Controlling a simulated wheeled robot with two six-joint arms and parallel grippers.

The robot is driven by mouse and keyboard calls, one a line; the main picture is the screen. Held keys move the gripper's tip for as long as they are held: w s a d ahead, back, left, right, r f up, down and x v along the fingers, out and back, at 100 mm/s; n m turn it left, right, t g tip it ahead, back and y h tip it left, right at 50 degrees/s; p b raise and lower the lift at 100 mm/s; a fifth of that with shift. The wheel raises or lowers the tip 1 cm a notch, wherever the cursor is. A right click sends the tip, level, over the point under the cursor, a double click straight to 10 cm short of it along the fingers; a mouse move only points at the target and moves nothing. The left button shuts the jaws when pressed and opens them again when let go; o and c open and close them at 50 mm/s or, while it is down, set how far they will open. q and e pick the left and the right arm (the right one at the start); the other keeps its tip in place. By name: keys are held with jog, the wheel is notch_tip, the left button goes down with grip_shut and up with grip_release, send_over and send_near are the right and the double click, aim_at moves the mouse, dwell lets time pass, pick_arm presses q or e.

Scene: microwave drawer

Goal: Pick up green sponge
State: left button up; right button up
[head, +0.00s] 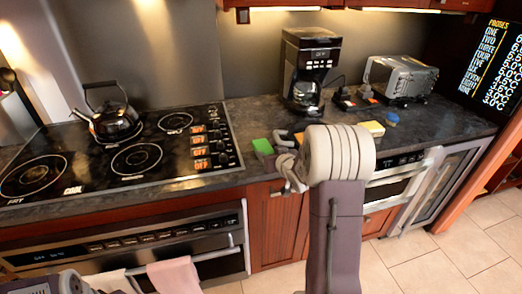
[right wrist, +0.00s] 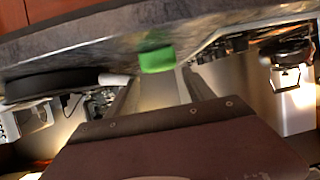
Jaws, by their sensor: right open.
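The green sponge (head: 263,147) lies on the dark counter just right of the stove in the head view. It also shows in the right wrist view (right wrist: 157,60), ahead of the fingers and roughly between their lines. My right gripper (head: 283,150) is just right of the sponge in the head view. In the right wrist view my right gripper (right wrist: 158,80) has its two fingers spread, with nothing seen held between them. I cannot tell whether a finger touches the sponge.
The stove (head: 135,155) with a black kettle (head: 115,122) is on the left. A coffee maker (head: 306,75), a toaster (head: 402,77), a yellow block (head: 372,128) and a blue item (head: 391,118) stand to the right. The counter's front edge runs below the sponge.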

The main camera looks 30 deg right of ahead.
jog(key=shift+x, duration=0.8)
jog(key=shift+w+f, duration=0.2)
jog(key=shift+w, duration=0.05)
jog(key=shift+d, duration=0.1)
jog(key=x, duration=0.5)
jog(key=shift+f, duration=0.3)
jog(key=shift+s+r, duration=0.1)
jog(key=shift+s, duration=0.05)
jog(key=shift+c, duration=0.6)
jog(key=c, duration=0.8)
jog(key=shift+r, duration=0.1)
jog(key=shift+c, duration=0.2)
notch_tip(320, 180, up, 15)
jog(key=p, duration=0.6)
notch_tip(320, 180, up, 13)
jog(key=p, duration=0.8)
send_over(266, 150)
jog(key=w, duration=0.1)
jog(key=shift+w, duration=0.2)
